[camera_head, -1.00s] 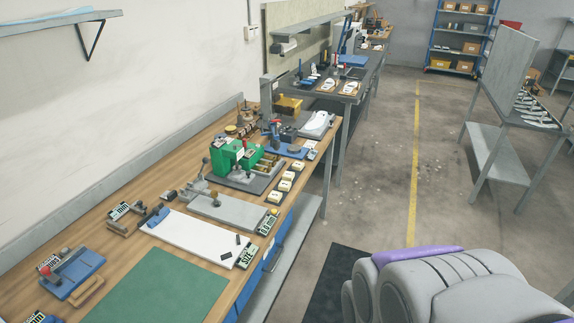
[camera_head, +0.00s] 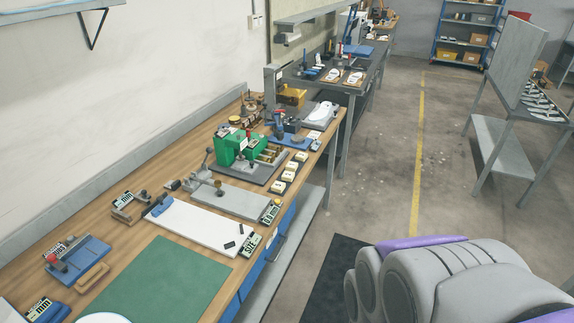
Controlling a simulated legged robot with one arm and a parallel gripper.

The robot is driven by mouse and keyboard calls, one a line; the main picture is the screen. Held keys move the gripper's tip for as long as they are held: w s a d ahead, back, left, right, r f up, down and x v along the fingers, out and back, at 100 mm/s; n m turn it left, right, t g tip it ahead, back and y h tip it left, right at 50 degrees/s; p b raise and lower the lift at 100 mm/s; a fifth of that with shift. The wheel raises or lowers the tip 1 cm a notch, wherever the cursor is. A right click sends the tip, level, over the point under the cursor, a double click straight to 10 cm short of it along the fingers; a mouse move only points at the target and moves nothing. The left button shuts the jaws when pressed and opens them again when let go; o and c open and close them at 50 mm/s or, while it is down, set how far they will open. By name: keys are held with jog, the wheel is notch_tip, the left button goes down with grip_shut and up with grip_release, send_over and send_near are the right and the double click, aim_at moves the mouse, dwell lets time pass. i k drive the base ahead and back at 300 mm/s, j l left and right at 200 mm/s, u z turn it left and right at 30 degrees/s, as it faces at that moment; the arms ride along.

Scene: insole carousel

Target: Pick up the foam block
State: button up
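I cannot single out a foam block with certainty. A small tan block (camera_head: 92,277) lies beside a blue fixture (camera_head: 80,258) at the near left of the wooden bench. Small dark pieces (camera_head: 233,241) lie on the white board (camera_head: 195,229), and several small cream blocks (camera_head: 283,182) stand in a row along the bench's right edge. My gripper is out of view. My grey and purple arm fills the lower right, with no fingers showing.
A green mat (camera_head: 160,280) covers the near bench, with part of a white object (camera_head: 103,318) at the bottom edge. A green machine (camera_head: 240,146) stands farther back. The floor aisle (camera_head: 390,190) is open; a grey rack (camera_head: 510,150) stands right.

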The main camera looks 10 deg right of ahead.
aim_at(287, 176)
jog(key=i+l, duration=0.7)
jog(key=i, duration=0.2)
jog(key=i+l+u, duration=0.1)
jog(key=u, duration=0.35)
jog(key=i+l+u, duration=0.15)
jog(key=u, duration=0.3)
jog(key=l+u, duration=0.25)
jog(key=u, duration=0.2)
jog(key=i, duration=0.05)
